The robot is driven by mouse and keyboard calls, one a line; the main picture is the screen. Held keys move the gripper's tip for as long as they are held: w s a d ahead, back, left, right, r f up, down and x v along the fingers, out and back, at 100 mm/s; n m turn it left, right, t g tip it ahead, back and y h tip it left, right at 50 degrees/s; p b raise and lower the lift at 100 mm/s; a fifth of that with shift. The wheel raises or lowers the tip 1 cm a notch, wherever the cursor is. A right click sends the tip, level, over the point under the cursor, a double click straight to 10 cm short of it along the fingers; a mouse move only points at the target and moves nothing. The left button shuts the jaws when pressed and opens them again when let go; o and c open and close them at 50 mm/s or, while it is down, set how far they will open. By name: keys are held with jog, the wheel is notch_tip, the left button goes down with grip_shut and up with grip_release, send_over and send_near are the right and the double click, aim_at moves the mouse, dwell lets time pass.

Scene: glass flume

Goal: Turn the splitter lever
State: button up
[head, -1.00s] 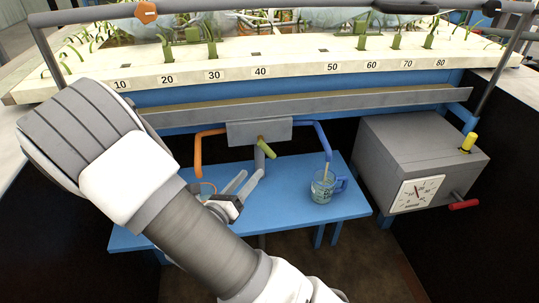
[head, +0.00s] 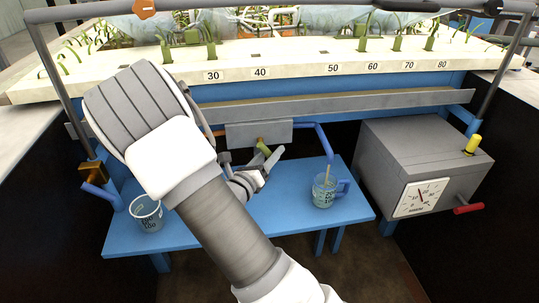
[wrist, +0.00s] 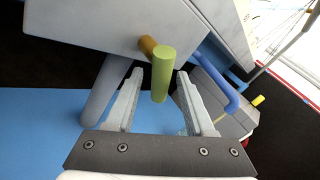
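The splitter lever is a short yellow-green handle (head: 264,147) on the front of a grey splitter box (head: 240,136) under the trough. In the wrist view the lever (wrist: 162,74) sticks out from the box on a brown stub. My gripper (head: 272,164) is close below the lever in the head view. In the wrist view my gripper (wrist: 159,78) is open, with the lever seen between its two fingertips and a gap on each side. I cannot tell how deep the lever lies between the fingers.
A blue pipe (head: 323,139) leads from the box to a jug with a blue handle (head: 325,192) on the blue table (head: 290,205). A grey box with dial (head: 421,197) and red handle (head: 468,208) is at right.

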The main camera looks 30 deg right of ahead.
grip_shut()
jog(key=shift+p, duration=0.4)
jog(key=shift+a+r+m+g+y+p, duration=0.1)
jog(key=shift+a+m+g+y+p, duration=0.1)
jog(key=shift+m+g+y+p, duration=0.3)
jog(key=shift+a+m+y+p, duration=0.2)
jog(key=shift+m+y+p, duration=0.2)
jog(key=shift+m+p, duration=0.2)
jog(key=shift+w+a+f+m+g+y, duration=0.15)
jog(key=shift+a+f+m+y, duration=0.15)
jog(key=shift+m+y, duration=0.3)
jog(key=shift+w+a+f+m+g+y, duration=0.15)
jog(key=shift+a+m+y, duration=0.1)
jog(key=shift+m+y, duration=0.35)
jog(key=shift+s, duration=0.1)
jog(key=shift+o, duration=0.4)
grip_release()
